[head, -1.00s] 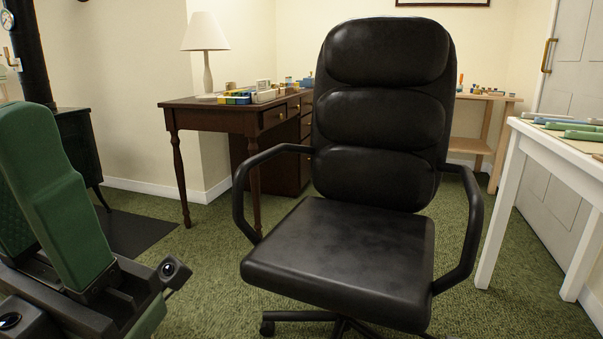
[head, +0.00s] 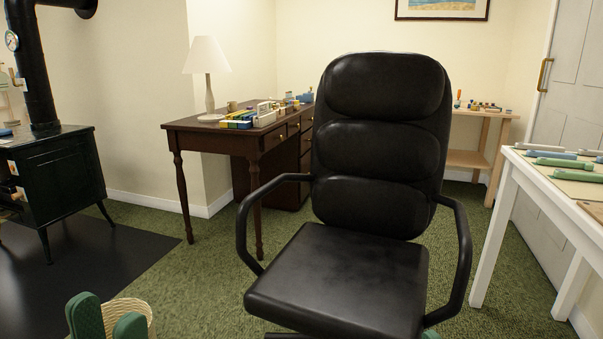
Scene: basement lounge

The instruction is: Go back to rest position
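My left gripper (head: 108,322) is at the bottom left edge. Only its two green fingertips show, standing apart with a gap between them and nothing held there. A pale wicker basket (head: 139,306) is right behind the fingers and partly hidden by them. Whether they touch it I cannot tell. The rest of my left arm is below the picture. A small green patch at the bottom edge, under the chair's right armrest, may be a tip of my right gripper; too little shows to tell its state.
A black office chair (head: 335,275) stands close in front, in the middle. A dark desk (head: 210,136) with a lamp is behind it. A black stove (head: 62,175) is at left, a white table (head: 540,180) at right. Green carpet is open between stove and chair.

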